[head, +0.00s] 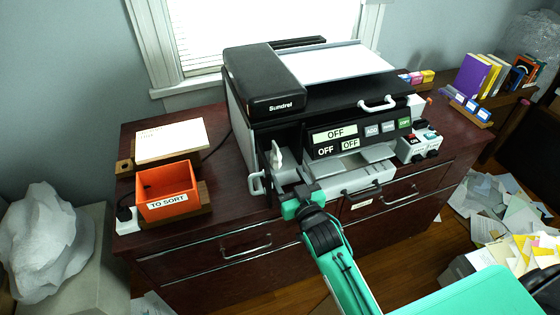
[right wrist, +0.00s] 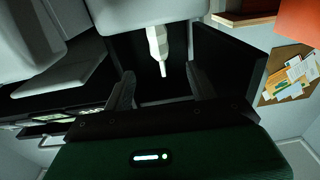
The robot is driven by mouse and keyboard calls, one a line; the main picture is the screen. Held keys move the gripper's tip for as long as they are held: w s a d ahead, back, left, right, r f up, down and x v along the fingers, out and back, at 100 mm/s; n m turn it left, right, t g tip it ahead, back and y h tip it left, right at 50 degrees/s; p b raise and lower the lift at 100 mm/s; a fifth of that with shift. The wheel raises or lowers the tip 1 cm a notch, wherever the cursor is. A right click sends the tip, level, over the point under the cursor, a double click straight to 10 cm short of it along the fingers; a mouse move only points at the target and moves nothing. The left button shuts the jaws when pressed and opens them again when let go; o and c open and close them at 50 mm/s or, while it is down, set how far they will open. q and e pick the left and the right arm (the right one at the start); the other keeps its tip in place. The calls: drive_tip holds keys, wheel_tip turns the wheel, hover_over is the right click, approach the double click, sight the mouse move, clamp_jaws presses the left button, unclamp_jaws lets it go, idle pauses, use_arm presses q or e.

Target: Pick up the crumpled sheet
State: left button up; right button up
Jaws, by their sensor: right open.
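The crumpled sheet is most likely the narrow white piece (head: 277,156) at the front left of the black Sundrel printer (head: 262,82). It also shows in the right wrist view (right wrist: 157,42), where it hangs from a grey part with its thin tip toward my fingers. My right gripper (head: 284,183) is at the printer's front left, just below the piece. In the right wrist view my two fingers (right wrist: 162,88) are apart, with the tip lying between their lines and not clasped. My left gripper is not in view.
An orange TO SORT tray (head: 167,207) and a paper stack (head: 172,141) stand left on the dark red cabinet (head: 225,262). A control box (head: 420,145) stands right of the printer. A white handle (head: 257,182) sticks out close left of my right gripper. Loose papers litter the floor at right.

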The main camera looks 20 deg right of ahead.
sight(279, 161)
drive_tip(key=w, duration=0.6)
drive_tip(key=shift+w+a+p, duration=0.2)
drive_tip(key=shift+w+p, duration=0.1)
drive_tip(key=shift+p, duration=0.1)
drive_tip(key=shift+w, duration=0.5)
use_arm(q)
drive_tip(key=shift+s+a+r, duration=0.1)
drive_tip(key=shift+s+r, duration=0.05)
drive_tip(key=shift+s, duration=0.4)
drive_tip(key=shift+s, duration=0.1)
use_arm(e)
drive_tip(key=shift+c, duration=0.5)
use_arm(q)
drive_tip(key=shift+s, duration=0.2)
use_arm(e)
drive_tip(key=c, duration=1)
